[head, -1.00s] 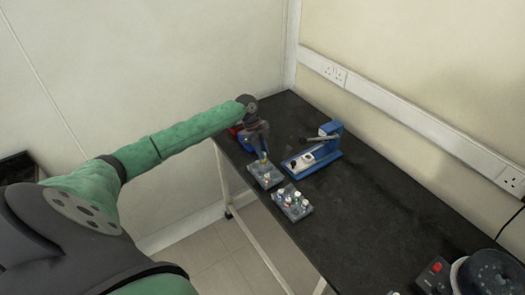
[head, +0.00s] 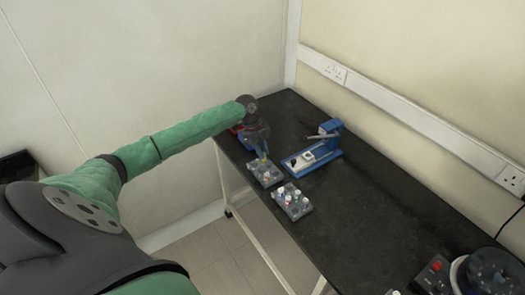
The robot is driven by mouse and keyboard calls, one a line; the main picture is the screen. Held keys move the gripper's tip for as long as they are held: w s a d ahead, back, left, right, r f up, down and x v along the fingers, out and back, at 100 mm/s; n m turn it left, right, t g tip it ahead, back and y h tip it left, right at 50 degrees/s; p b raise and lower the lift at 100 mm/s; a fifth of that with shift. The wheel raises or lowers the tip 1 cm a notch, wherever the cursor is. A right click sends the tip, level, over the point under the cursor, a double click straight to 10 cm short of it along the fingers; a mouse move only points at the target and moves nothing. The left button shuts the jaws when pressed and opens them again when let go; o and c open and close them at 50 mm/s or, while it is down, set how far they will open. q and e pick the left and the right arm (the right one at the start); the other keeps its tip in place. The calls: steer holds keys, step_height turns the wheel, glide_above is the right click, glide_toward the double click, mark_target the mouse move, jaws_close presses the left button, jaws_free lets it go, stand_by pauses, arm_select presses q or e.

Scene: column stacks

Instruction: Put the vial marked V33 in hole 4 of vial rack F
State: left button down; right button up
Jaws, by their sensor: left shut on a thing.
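My left gripper (head: 262,150) points down over the rear grey vial rack (head: 268,181) near the bench's left edge. It is shut on a small vial (head: 263,156) with some yellow on it, which is at or just above the rack's far part; I cannot tell whether it is in a hole. A second grey rack (head: 303,212) nearer to me holds several vials with white, red and blue tops. The rack letters, hole numbers and the mark V33 are too small to read. My right gripper is not in view.
A blue and white device with a dark lever (head: 318,150) stands right of the rear rack. Something red and blue (head: 238,129) is partly hidden behind my gripper. A black box with a red knob (head: 435,272) and a dark round device (head: 490,273) stand front right. The bench middle (head: 385,200) is clear.

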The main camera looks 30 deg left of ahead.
arm_select(q)
steer(key=shift+f, duration=0.5)
steer(key=c, duration=0.9)
jaws_free()
steer(key=shift+r+p, duration=2)
steer(key=shift+r, duration=1.05)
steer(key=shift+f, duration=0.1)
